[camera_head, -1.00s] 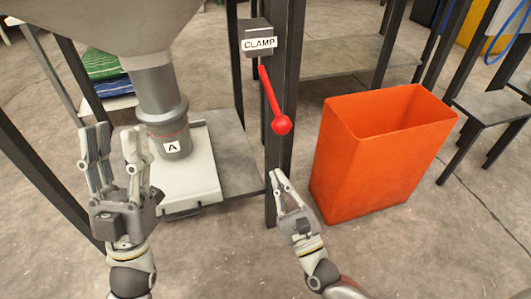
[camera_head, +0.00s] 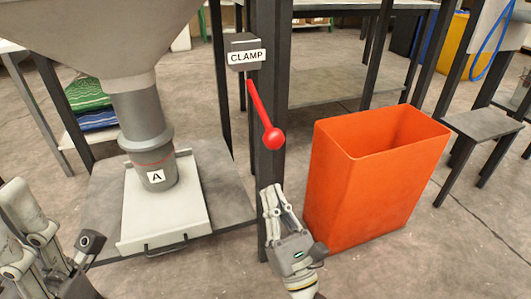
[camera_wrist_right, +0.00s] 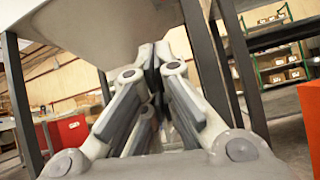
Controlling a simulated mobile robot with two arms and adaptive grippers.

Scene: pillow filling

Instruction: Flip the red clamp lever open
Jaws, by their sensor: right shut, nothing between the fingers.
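The red clamp lever (camera_head: 261,108) slopes down and to the right from the grey box labelled CLAMP (camera_head: 245,52), ending in a round red knob. The box sits on a dark upright post (camera_head: 271,85). My right gripper (camera_head: 271,188) is shut and empty, with its fingertips pointing up, below the knob and apart from it in the picture. In the right wrist view my shut fingers (camera_wrist_right: 152,62) fill the middle, and I cannot make out the lever there. My left gripper (camera_head: 45,245) shows only in part at the lower left edge; its fingertips are not clear.
An orange bin (camera_head: 365,185) stands open on the floor, right of the post. A grey hopper spout marked A (camera_head: 147,125) comes down over a pale tray (camera_head: 135,215) on the left. Dark frame legs stand around.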

